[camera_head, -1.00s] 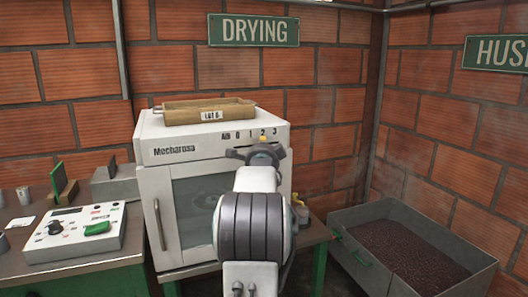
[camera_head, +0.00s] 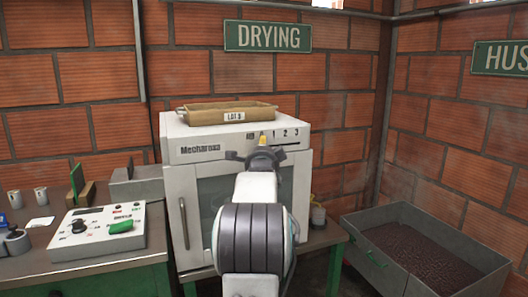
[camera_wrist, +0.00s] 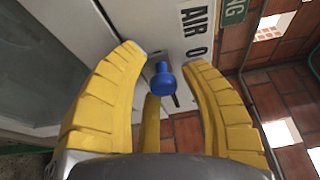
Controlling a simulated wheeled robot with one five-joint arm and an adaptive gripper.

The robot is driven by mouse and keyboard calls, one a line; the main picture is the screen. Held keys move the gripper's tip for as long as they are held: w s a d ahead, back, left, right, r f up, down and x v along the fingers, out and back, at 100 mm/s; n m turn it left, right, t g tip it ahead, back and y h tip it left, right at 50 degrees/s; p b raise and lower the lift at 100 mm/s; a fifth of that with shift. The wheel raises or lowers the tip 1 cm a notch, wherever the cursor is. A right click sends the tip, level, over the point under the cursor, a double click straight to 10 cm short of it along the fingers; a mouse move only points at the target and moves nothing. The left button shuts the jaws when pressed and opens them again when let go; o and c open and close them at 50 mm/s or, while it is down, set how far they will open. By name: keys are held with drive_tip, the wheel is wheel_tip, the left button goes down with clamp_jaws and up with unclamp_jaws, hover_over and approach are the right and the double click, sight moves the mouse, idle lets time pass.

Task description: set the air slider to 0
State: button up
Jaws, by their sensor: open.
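The air slider's blue knob (camera_wrist: 162,83) shows in the wrist view on the white front of the dryer, beside the letters AIR and the 0. A short piece of dark slot shows below and to the right of it. My gripper (camera_wrist: 163,62) is open, its yellow fingers on either side of the knob with visible gaps. In the head view my gripper (camera_head: 262,148) is in front of the dryer's (camera_head: 190,152) top panel, over the 0, just left of the 1. It hides the knob there. The slider's exact mark cannot be told.
A tray labelled LOT 5 (camera_head: 205,113) sits on the dryer. A control box with a green switch (camera_head: 121,227) stands on the table at left. A metal bin of dark beans (camera_head: 412,262) stands at right. A small jar (camera_head: 318,213) is right of the dryer.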

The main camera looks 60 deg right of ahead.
drive_tip(key=shift+o, duration=0.7)
drive_tip(key=shift+r, duration=0.1)
drive_tip(key=shift+s, duration=0.15)
drive_tip(key=v, duration=1.2)
